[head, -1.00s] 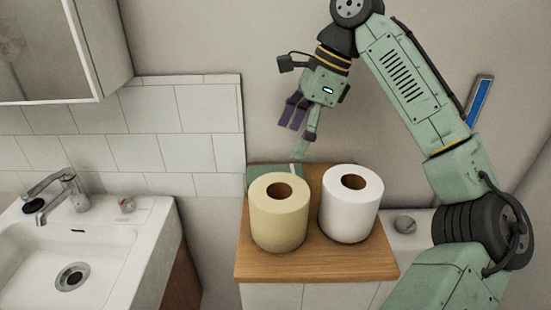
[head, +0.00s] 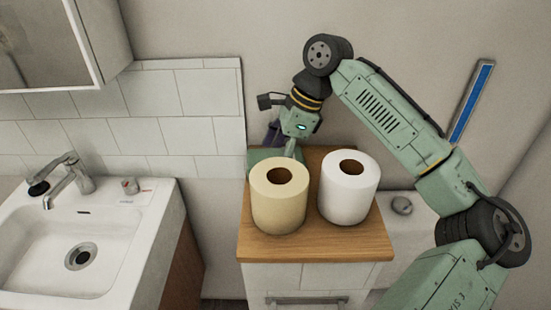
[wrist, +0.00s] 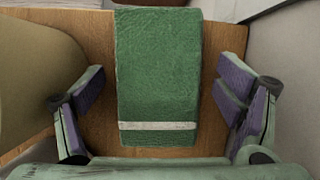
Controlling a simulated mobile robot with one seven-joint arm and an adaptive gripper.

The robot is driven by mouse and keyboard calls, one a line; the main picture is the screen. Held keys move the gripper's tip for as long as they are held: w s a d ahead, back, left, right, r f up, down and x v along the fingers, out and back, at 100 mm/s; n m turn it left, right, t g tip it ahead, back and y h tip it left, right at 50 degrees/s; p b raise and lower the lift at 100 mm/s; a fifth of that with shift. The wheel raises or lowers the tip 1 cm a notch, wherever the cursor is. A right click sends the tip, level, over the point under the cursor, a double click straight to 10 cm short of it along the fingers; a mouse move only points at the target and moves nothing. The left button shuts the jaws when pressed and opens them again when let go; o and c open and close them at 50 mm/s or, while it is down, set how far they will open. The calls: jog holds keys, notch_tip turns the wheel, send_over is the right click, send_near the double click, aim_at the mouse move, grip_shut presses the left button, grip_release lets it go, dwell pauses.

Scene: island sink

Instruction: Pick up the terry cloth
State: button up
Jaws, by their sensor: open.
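The terry cloth (wrist: 158,70) is green with a pale stripe near one end. In the wrist view it lies flat on the wooden top, between my open fingers and apart from both. In the head view only part of the cloth (head: 262,156) shows, behind the cream roll. My gripper (wrist: 160,103) is open and empty, with one purple-padded finger on each side of the cloth. In the head view my gripper (head: 281,141) is low over the back of the wooden top, its fingertips partly hidden behind the cream roll.
A cream paper roll (head: 279,212) and a white paper roll (head: 346,203) stand on the wooden top (head: 310,246), in front of the cloth. The cream roll is close to my fingers. A wall rises behind. A sink (head: 60,250) with a faucet is at left.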

aim_at(275, 156)
jog(key=shift+c, duration=0.5)
jog(key=c, duration=1.1)
notch_tip(275, 156, up, 18)
jog(key=shift+b, duration=1.1)
jog(key=o, duration=0.5)
jog(key=c, duration=0.4)
